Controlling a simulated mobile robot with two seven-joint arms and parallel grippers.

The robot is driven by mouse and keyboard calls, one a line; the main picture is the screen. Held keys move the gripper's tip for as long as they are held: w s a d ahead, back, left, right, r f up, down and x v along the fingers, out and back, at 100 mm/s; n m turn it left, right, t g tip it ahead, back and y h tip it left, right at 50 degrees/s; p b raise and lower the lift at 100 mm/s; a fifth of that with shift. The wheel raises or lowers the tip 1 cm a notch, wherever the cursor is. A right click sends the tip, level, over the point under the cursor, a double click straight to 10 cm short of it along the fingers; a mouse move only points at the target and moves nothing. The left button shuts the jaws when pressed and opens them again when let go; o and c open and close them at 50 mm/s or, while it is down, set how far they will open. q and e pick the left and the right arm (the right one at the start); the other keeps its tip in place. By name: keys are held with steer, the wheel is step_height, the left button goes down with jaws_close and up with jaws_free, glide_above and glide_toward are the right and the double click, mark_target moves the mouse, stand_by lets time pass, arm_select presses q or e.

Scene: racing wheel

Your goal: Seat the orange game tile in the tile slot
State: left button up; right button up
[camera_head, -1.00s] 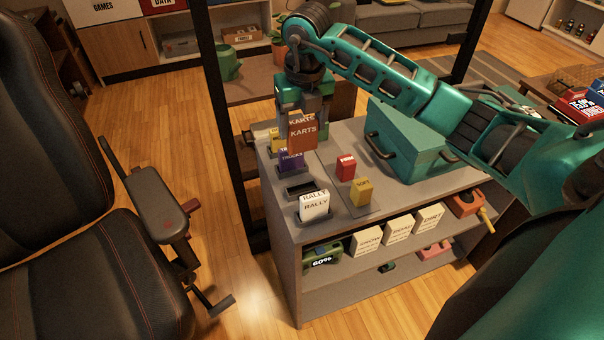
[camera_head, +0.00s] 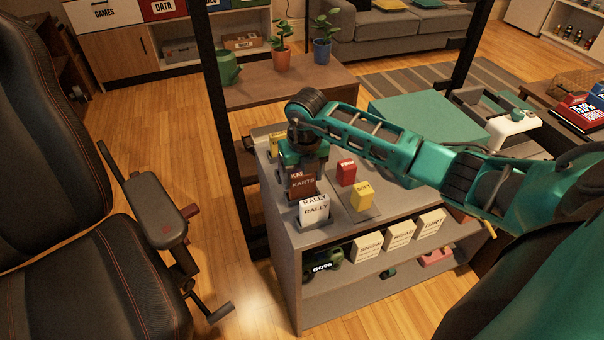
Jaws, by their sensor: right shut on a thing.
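The orange game tile (camera_head: 302,187), labelled KARTS, stands upright at the slot row on the shelf unit's top, looking dark in shadow. It is directly behind the white RALLY tile (camera_head: 315,208), where the tile slot is; the slot's opening is hidden. Whether the tile is inside the slot or just above it, I cannot tell. My right gripper (camera_head: 301,170) is shut on the tile's upper part from above. My left gripper is not in view.
A yellow tile (camera_head: 277,144) stands behind my right gripper. A red block (camera_head: 346,172) and a yellow block (camera_head: 362,195) stand just to the right. The shelf unit (camera_head: 287,236) has cream boxes (camera_head: 399,236) below. A black chair (camera_head: 75,240) is at left.

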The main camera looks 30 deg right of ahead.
steer(key=shift+f, duration=0.1)
steer(key=o, duration=1)
steer(key=shift+r, duration=0.4)
steer(key=r, duration=0.3)
steer(key=s+r, duration=0.1)
steer(key=r, duration=0.3)
steer(key=r+p, duration=0.1)
steer(key=r, duration=0.3)
steer(key=shift+s+a+r, duration=0.15)
steer(key=shift+s+r, duration=0.05)
